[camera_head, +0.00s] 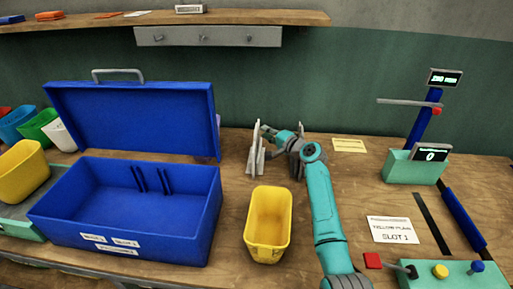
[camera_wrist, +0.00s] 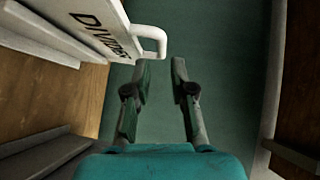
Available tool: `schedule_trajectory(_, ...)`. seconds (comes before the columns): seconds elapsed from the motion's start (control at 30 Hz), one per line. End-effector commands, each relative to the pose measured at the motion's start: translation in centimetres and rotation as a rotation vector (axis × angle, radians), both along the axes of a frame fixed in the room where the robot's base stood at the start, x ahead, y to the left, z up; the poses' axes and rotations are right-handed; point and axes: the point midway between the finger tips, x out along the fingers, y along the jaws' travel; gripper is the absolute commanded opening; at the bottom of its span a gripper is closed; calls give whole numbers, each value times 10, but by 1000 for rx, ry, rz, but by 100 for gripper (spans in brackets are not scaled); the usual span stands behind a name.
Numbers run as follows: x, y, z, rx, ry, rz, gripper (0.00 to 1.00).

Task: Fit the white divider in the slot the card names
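The white divider (camera_head: 255,150) stands upright on the bench, right of the blue case. In the wrist view its face, lettered "DIVIDER" (camera_wrist: 95,22), and its white loop handle (camera_wrist: 152,40) show at upper left. My gripper (camera_wrist: 160,66) is open and empty, its fingertips close to the handle; contact cannot be told. In the head view my gripper (camera_head: 272,135) is at the divider's right side. The open blue case (camera_head: 60,205) has dark blue slot rails (camera_head: 152,180) inside and small white labels (camera_head: 125,243) on its front. The white card (camera_head: 393,230) reads "SLOT 1".
A yellow bin (camera_head: 267,246) stands in front of the divider. The case's raised lid (camera_head: 130,120) is a tall obstacle at left. A green press (camera_head: 415,166) and a control box (camera_head: 450,274) are at right. A shelf (camera_head: 240,17) hangs above.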

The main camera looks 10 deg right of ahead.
Motion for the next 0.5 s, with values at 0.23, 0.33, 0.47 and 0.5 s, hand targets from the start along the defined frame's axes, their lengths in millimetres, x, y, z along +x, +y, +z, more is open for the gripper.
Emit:
schedule_trajectory(0.23, 12, 8, -1, -1, 0, 0, 24)
schedule_trajectory(0.33, 21, 15, -2, 0, 0, 1, 24)
schedule_trajectory(0.47, 36, 26, -4, 0, 1, 1, 24)
schedule_trajectory(0.5, 39, 27, -4, -1, 0, 1, 24)
